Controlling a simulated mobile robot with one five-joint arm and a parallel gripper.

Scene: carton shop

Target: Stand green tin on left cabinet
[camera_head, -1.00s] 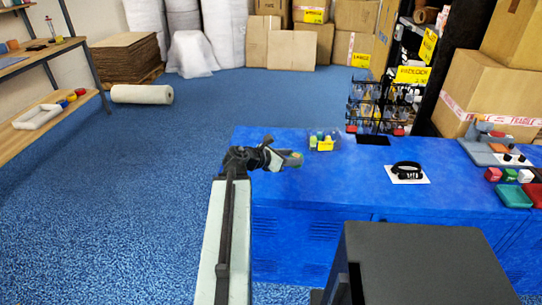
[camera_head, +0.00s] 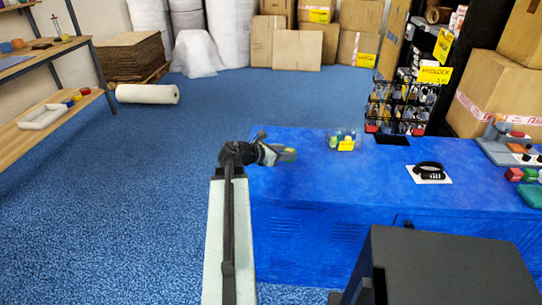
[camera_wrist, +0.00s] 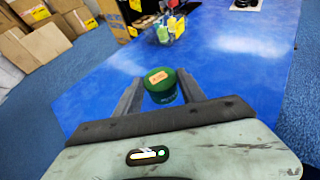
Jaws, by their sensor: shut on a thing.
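My gripper (camera_head: 287,154) is at the left end of the blue cabinet top, over the left cabinet (camera_head: 310,185). In the wrist view my gripper (camera_wrist: 160,92) is shut on the green tin (camera_wrist: 161,90), a short round tin with an orange label on its lid. The tin sits upright between the two fingers. The blue top of the cabinet (camera_wrist: 90,95) shows beneath and around it. I cannot tell whether the tin touches the top. In the head view the tin is small and mostly hidden by the gripper.
A clear bin of small bottles (camera_head: 344,141) stands behind and right of my gripper. A black ring-shaped item on a white card (camera_head: 430,173) lies further right. A wire rack (camera_head: 397,105) stands behind the top. Bare blue top lies between the gripper and the card.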

